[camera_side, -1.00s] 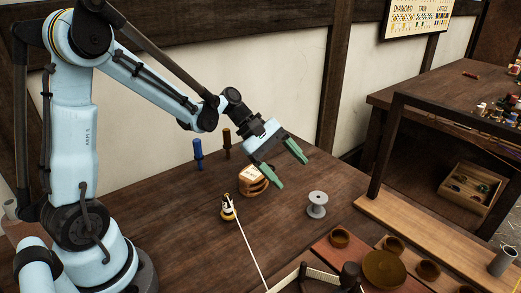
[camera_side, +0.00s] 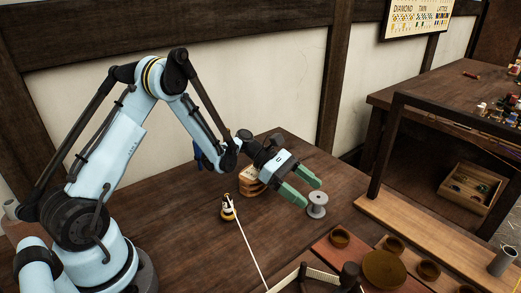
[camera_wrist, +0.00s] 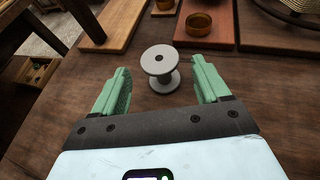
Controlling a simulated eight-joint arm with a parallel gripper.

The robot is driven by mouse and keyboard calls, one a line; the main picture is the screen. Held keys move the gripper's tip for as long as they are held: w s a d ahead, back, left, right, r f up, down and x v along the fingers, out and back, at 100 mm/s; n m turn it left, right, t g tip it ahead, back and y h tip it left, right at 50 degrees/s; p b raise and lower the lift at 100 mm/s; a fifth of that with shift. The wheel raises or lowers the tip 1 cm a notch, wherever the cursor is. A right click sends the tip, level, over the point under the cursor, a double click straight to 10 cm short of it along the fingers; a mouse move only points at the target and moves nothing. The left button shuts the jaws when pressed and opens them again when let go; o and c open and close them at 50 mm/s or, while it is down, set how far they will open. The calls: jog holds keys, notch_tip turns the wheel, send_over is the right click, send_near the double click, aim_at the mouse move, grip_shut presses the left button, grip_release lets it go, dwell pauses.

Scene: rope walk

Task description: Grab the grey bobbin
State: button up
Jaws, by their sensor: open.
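The grey bobbin (camera_side: 317,204) stands upright on the dark wooden table in the side view. In the wrist view the bobbin (camera_wrist: 160,68) is ahead of my gripper, centred between the lines of its two fingers. My gripper (camera_side: 306,190) is open, with green fingers spread, and is close to the bobbin on its upper-left side. In the wrist view my gripper (camera_wrist: 159,80) shows nothing held between the fingers. I cannot tell whether a fingertip touches the bobbin.
A yellow-and-black bobbin (camera_side: 227,207) with a white cord stands left of my gripper. A wooden block (camera_side: 251,184) stands behind it. Brown bowls (camera_side: 340,237) and a wooden board (camera_side: 420,238) lie to the right. The table in front of my base is clear.

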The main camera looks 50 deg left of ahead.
aim_at(315, 196)
jog(key=shift+x, duration=3)
jog(key=c, duration=1)
jog(key=shift+r, duration=0.15)
